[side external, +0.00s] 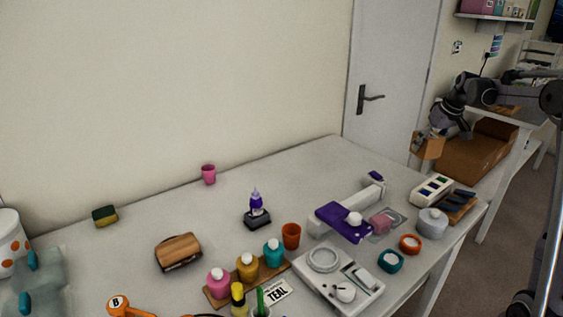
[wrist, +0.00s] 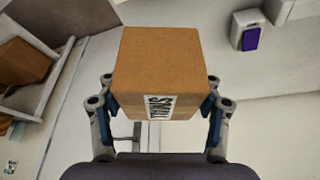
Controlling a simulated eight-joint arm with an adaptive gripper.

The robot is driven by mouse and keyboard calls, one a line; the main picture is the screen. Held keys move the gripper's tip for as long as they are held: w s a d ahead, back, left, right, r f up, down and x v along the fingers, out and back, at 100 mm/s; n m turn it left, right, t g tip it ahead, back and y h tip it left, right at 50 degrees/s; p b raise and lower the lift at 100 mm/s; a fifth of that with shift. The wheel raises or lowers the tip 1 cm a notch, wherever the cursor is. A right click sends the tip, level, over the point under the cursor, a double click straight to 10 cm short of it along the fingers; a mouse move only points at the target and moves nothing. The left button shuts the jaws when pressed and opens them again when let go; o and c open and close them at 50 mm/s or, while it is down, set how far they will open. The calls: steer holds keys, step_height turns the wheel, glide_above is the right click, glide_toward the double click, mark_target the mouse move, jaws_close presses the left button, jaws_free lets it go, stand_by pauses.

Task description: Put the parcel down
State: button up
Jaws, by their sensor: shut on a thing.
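The parcel (side external: 427,146) is a small brown cardboard box. In the side external view my gripper (side external: 433,133) holds it beyond the far right end of the table, in front of a larger brown cardboard box (side external: 478,158). The wrist view shows the parcel (wrist: 157,62) between the two fingers of my gripper (wrist: 157,108), with a white printed label on its near face. The gripper is shut on it. The parcel's underside is hidden, and I cannot tell whether it touches anything below.
A grey door (side external: 388,80) stands behind. A brown carton (wrist: 20,62) shows at the wrist view's left.

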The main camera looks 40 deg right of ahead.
steer(key=s+d, duration=0.3)
steer(key=s, duration=0.1)
steer(key=w+a+f, duration=0.1)
steer(key=w+f, duration=0.1)
steer(key=w, duration=0.1)
steer(key=w+a+f, duration=0.1)
steer(key=w+f, duration=0.1)
steer(key=w, duration=0.2)
steer(key=w+a+f, duration=0.1)
steer(key=w+f, duration=0.1)
steer(key=w, duration=0.1)
steer(key=shift+w+a+f, duration=0.2)
steer(key=shift+w+f, duration=0.05)
steer(key=shift+f, duration=0.15)
steer(key=shift+m, duration=0.3)
steer(key=shift+w+f, duration=0.1)
steer(key=shift+f, duration=2)
steer(key=shift+f, duration=0.15)
steer(key=o, duration=1.4)
steer(key=shift+c, duration=0.2)
